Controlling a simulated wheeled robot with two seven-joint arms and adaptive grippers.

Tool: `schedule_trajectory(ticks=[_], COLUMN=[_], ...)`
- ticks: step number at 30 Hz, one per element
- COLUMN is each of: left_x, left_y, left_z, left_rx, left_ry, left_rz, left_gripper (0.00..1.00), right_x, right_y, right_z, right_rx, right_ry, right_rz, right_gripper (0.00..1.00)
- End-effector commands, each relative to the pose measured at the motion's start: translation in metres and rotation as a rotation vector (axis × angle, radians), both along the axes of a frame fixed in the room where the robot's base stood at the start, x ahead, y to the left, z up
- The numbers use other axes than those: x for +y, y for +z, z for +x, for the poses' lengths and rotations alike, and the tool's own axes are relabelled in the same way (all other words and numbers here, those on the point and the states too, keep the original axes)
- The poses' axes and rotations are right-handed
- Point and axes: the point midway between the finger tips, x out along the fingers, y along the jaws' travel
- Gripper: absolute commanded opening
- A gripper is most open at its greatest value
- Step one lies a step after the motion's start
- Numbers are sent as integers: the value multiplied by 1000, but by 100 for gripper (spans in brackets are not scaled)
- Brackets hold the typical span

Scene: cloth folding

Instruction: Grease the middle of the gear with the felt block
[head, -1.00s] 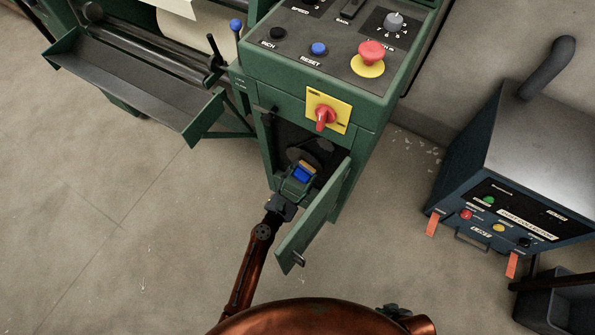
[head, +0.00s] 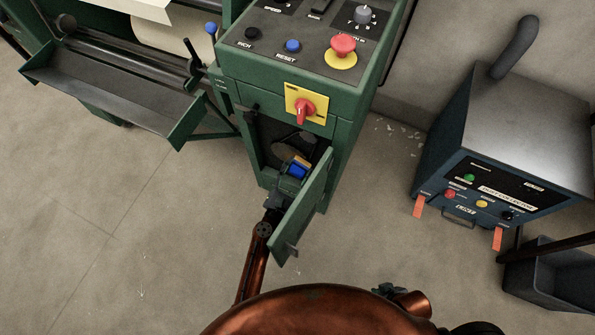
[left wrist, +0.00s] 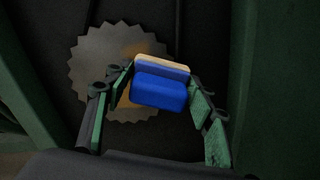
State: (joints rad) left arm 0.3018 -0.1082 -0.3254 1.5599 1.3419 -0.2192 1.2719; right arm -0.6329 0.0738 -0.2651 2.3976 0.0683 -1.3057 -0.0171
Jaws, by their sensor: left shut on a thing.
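My left gripper (head: 291,170) reaches into the open compartment of the green machine. It is shut on the felt block (left wrist: 160,84), which has a blue body and a tan felt edge; the block also shows in the head view (head: 298,168). In the left wrist view the toothed gear (left wrist: 95,58) stands behind the block, which hides its right part. An amber patch shows on the gear face by the block. I cannot tell whether the felt touches the gear. My right gripper (head: 390,291) shows only in part at the bottom, its fingers unclear.
The compartment's green door (head: 303,212) stands open just right of my left arm. A red switch (head: 304,108) is above the opening. A blue dust extractor (head: 500,150) and a dark bin (head: 550,275) stand at the right. The floor at left is clear.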

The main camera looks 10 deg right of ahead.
Motion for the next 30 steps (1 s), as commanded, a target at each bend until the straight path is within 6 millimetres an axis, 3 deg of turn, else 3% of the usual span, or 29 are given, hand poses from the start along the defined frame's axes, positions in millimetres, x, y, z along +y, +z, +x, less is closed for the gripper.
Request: schedule_trajectory(ticks=[30], left_x=[53], left_y=[-3], left_z=[38], left_rx=[1], left_ry=[2], left_rz=[2], left_gripper=[31], right_x=[0], right_y=[-9], right_z=[-2], right_rx=[10], right_ry=[0], right_rz=[0], right_gripper=[25])
